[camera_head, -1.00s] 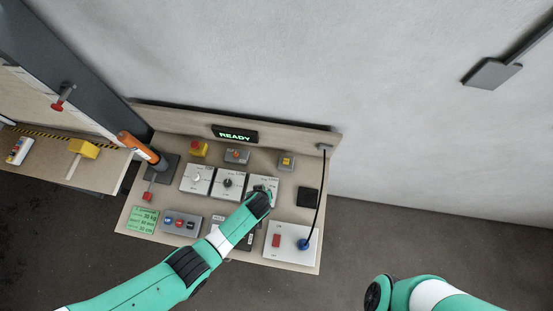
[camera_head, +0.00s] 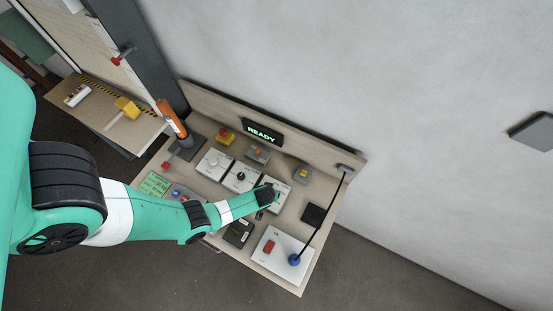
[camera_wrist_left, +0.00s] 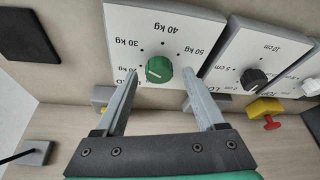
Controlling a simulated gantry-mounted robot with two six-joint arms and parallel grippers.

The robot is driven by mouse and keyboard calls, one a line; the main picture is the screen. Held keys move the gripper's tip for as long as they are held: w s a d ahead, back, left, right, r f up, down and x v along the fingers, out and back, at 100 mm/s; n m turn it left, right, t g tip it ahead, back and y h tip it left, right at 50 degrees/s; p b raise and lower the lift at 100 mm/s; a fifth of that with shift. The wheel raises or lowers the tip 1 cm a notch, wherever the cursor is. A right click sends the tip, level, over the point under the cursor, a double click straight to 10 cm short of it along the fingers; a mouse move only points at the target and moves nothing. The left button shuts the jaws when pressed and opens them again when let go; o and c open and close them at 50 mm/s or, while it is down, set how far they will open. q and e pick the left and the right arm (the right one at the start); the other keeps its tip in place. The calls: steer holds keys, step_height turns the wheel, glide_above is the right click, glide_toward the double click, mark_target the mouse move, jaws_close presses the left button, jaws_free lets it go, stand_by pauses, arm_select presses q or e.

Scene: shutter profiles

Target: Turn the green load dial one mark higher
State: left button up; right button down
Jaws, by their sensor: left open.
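The green load dial (camera_wrist_left: 159,69) is on a white plate (camera_wrist_left: 120,40) with dots and marks from about 20 kg through 30 kg and 40 kg to 50 kg. A pale pointer line shows on the dial's face toward its lower left; the exact mark it meets is unclear. My left gripper (camera_wrist_left: 162,76) is open, with one finger on each side of the dial and a visible gap on both sides. In the head view my left gripper (camera_head: 271,193) is over the rightmost white dial plate (camera_head: 283,186) and hides the dial. My right gripper is out of view.
Next to it is a white plate with a black dial (camera_wrist_left: 254,79), marked in cm.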

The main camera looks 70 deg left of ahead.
arm_select(q)
steer(key=shift+a+f, duration=0.1)
steer(key=shift+f, duration=0.3)
steer(key=shift+r, duration=0.1)
jaws_close()
steer(key=shift+m, duration=0.3)
